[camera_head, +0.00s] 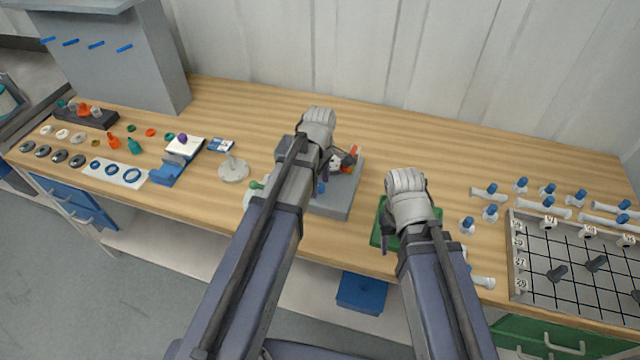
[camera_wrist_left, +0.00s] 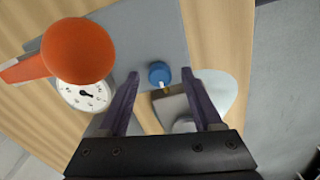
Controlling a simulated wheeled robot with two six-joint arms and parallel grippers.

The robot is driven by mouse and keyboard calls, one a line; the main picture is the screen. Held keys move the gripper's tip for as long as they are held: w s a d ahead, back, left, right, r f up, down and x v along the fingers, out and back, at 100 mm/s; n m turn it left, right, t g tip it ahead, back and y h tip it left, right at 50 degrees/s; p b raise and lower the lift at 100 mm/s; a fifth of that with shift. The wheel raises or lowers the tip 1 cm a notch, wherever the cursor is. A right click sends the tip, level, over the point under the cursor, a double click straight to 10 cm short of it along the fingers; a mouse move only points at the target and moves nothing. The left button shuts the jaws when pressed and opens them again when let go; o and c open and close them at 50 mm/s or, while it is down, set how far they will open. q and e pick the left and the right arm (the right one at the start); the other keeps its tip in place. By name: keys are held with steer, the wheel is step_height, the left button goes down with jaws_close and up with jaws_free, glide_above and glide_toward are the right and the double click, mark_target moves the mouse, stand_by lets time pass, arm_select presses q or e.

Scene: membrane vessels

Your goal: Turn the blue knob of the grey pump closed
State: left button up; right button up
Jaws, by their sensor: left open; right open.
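The grey pump's flat base (camera_head: 338,203) sits on the workbench, mostly covered by my left arm in the head view. The blue knob (camera_wrist_left: 159,73) shows in the left wrist view, with a small white and yellow mark at its edge. The knob also peeks out beside my left arm in the head view (camera_head: 321,188). My left gripper (camera_wrist_left: 160,76) is open, and the knob appears between its two fingertips, with no clear contact.
An orange part (camera_wrist_left: 78,50) and a white dial gauge (camera_wrist_left: 86,97) stand left of the knob in the left wrist view. A white round stand (camera_head: 233,170) is left of the pump. Several blue-ended fittings and a gridded board (camera_head: 575,265) lie at right.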

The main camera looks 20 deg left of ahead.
arm_select(q)
jaws_close()
stand_by(0.3)
steer(key=shift+m, duration=0.3)
steer(key=m, duration=1.2)
steer(key=shift+m, duration=0.4)
steer(key=m, duration=0.4)
steer(key=shift+m, duration=0.4)
